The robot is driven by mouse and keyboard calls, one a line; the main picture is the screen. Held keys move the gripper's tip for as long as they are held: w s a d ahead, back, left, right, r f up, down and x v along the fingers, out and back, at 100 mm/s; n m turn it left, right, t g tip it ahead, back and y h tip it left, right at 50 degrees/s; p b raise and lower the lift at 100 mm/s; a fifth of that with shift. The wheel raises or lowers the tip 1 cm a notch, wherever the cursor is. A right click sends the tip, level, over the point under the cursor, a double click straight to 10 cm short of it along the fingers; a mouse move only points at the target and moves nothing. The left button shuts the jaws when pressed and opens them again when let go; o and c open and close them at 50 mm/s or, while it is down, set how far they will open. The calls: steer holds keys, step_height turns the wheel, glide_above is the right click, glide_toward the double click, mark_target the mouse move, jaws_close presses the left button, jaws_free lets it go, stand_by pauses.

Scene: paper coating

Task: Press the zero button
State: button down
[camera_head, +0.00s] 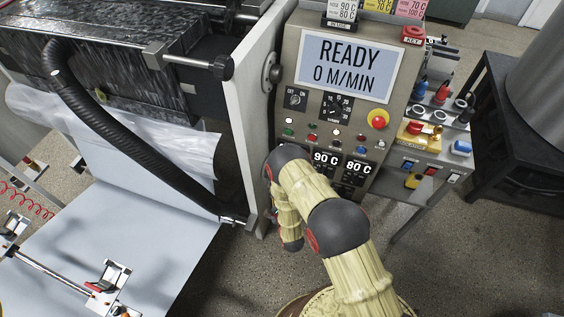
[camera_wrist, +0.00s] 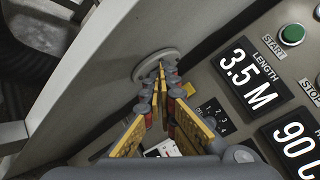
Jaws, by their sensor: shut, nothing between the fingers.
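The control panel (camera_head: 315,105) of the machine stands in the middle of the head view, its screen (camera_head: 347,65) reading READY and 0 M/MIN. In the wrist view, the length display (camera_wrist: 250,78) reads 3.5 M, with a green START button (camera_wrist: 292,35) above it. My gripper (camera_wrist: 161,66) is shut and empty, left of the length display, with its tips in front of a round grey disc (camera_wrist: 172,53). I cannot tell whether they touch it. A small yellow part (camera_wrist: 188,89) shows beside the fingers. I cannot make out a button marked zero. My arm hides the lower left panel in the head view.
A red emergency knob (camera_head: 377,119) sticks out at the panel's right. The machine's pale side plate (camera_wrist: 95,75) runs close along the left of my gripper. A black hose (camera_head: 120,145) and a white sheet (camera_head: 130,240) lie further left. Grey floor is free at lower right.

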steer(key=w+d+b, duration=0.1)
steer(key=w+d, duration=0.2)
steer(key=w, duration=0.5)
steer(key=shift+b, duration=0.35)
steer(key=shift+w, duration=0.25)
stand_by(1.0)
steer(key=shift+w+d+b, duration=0.15)
steer(key=shift+w+b, duration=0.05)
steer(key=shift+b, duration=0.1)
steer(key=shift+w+d, duration=0.1)
steer(key=shift+w, duration=0.25)
stand_by(0.6)
steer(key=shift+s, duration=0.15)
steer(key=shift+s+a, duration=0.25)
steer(key=shift+s, duration=0.35)
steer(key=shift+s, duration=0.1)
